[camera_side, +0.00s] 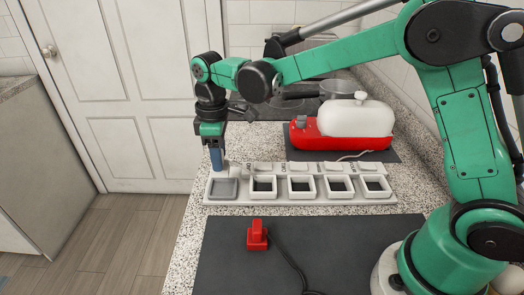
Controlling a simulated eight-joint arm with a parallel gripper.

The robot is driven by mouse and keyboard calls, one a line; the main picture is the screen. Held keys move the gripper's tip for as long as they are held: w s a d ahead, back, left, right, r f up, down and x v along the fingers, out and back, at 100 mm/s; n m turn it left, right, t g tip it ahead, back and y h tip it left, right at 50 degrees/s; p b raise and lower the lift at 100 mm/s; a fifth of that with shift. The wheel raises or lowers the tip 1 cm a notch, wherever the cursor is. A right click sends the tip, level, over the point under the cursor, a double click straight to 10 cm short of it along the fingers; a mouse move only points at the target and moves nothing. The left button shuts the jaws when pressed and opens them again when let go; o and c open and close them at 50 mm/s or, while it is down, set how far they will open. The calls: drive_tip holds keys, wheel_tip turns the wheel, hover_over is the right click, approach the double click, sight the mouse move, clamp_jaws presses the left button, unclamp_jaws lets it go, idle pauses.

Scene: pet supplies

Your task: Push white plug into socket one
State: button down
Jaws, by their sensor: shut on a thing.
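My gripper (218,168) points down at the left end of a pale socket strip (284,201). Its blue fingers are shut on a small whitish piece at their tips, beside the back of the strip's leftmost cell. I cannot tell whether that piece is the white plug or part of the strip. The leftmost cell has a flat grey square (223,188); the other cells show dark, square openings with pale pieces behind them. No separate white plug is clearly visible. Which opening is socket one cannot be read.
A red plug (257,236) with a black cable (286,257) stands on the dark front mat (350,238). A red appliance with a white tank (357,118) stands behind the strip, with a pale cable (349,156). The counter's left edge is near my gripper.

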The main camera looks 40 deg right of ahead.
wheel_tip(320, 180, up, 14)
drive_tip(key=s+d+f, duration=0.6)
drive_tip(key=f, duration=0.4)
drive_tip(key=shift+f, duration=0.1)
drive_tip(key=shift+f, duration=2.9)
drive_tip(key=shift+f, duration=1.4)
drive_tip(key=shift+c, duration=1.7)
unclamp_jaws()
